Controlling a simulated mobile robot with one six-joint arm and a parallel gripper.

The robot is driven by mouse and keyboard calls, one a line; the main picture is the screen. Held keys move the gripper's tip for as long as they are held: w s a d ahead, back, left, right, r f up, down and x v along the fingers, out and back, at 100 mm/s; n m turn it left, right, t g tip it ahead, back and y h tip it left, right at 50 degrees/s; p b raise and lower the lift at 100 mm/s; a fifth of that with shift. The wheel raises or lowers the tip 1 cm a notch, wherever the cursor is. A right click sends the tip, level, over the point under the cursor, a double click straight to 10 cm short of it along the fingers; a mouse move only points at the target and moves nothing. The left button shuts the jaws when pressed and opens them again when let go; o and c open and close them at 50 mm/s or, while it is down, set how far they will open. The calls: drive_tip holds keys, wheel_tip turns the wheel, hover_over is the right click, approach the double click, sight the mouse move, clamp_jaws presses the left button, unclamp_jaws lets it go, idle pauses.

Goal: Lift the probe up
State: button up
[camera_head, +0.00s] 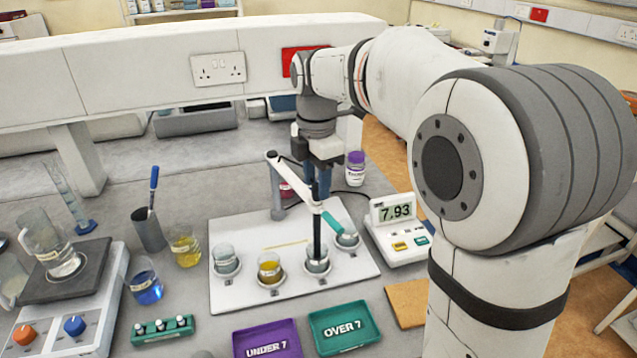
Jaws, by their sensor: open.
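The probe (317,238) is a dark upright rod hanging from a white swing arm (293,182) on a grey post. Its lower end is in the third beaker from the left (317,262) on a white board. A teal handle (333,223) sticks out at the end of the swing arm, beside the probe's top. My gripper (320,188) points down just behind and above the swing arm's end. It is open, and its fingertips are partly hidden by the arm. I cannot tell whether they touch anything.
A meter (397,230) reading 7.93 stands right of the white board (235,297). Other beakers, including one with yellow liquid (269,268), flank the probe. A purple tray (266,340) and a green tray (343,327) lie in front. A purple-capped bottle (355,169) stands behind.

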drive_tip(key=shift+f, duration=0.65)
clamp_jaws()
drive_tip(key=shift+r, duration=0.1)
